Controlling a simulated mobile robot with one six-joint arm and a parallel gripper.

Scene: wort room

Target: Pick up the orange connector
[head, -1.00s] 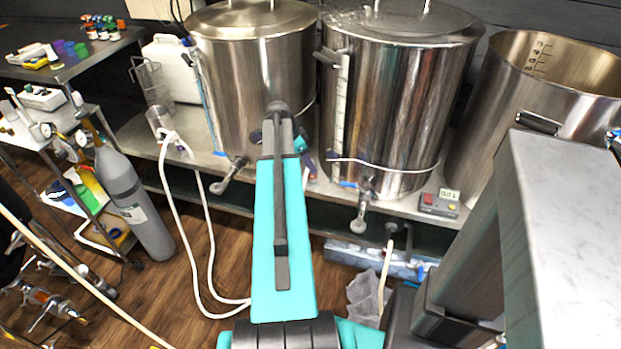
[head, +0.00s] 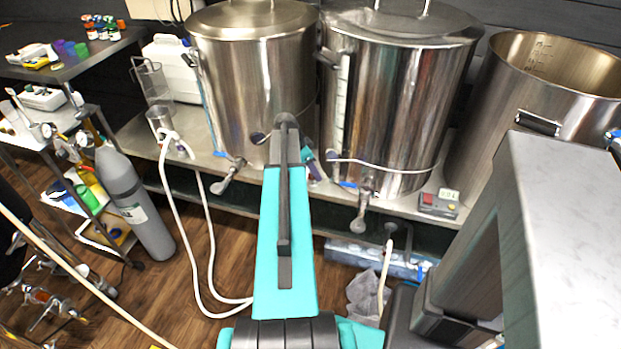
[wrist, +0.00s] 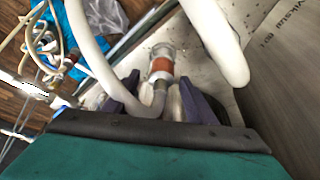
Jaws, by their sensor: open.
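The orange connector (wrist: 161,66) shows in the wrist view as an orange band on a clear fitting with a pale ring at its far end. A hose bends away from its near end. My gripper (wrist: 159,82) is open, with one dark finger on either side of the fitting. I cannot tell whether either finger touches it. In the head view my arm covers the place where the connector lies, and only a small part of my gripper may show beside the arm.
Thick white hoses (wrist: 217,38) cross close to my gripper in the wrist view. A blue cloth or bag (wrist: 82,30) lies beyond. Steel kettles (head: 250,80) stand on a bench (head: 200,165). A grey gas cylinder (head: 135,200) stands at left on the wooden floor.

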